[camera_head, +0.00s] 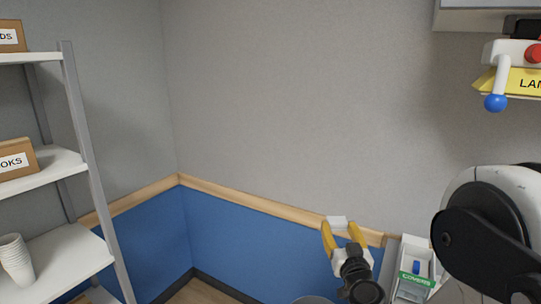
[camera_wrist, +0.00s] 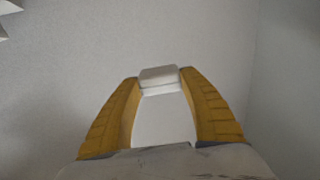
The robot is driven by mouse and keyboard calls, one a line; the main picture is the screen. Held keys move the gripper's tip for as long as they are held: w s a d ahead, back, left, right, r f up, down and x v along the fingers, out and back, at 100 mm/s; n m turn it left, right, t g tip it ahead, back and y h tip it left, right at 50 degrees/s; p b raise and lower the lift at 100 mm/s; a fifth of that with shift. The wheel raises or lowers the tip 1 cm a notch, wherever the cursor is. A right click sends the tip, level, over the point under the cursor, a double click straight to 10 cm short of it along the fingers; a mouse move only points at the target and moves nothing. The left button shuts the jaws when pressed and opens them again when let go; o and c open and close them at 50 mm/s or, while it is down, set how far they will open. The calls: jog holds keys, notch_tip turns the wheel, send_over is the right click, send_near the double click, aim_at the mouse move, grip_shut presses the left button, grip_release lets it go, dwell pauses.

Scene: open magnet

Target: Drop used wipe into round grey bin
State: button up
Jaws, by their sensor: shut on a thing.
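My gripper (camera_head: 340,228) with yellow fingers is raised in front of the wall at the lower right of the head view. It is shut on a small white folded piece, the used wipe (camera_head: 337,220). In the wrist view the wipe (camera_wrist: 158,74) sits between the tips of the yellow fingers. A grey rounded rim (camera_head: 313,300), likely the round grey bin, just shows at the bottom edge of the head view, below and left of my gripper. The rest of it is out of view.
A box labelled "COVERS" (camera_head: 413,272) stands right of my gripper. A white shelf unit (camera_head: 85,150) with boxes and stacked cups (camera_head: 16,260) is at the left. A yellow-labelled device with a blue-knobbed lever (camera_head: 495,102) is at the upper right.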

notch_tip(320, 180, down, 4)
jog(key=shift+f+b, duration=0.1)
jog(key=shift+b, duration=1.1)
jog(key=shift+d, duration=0.1)
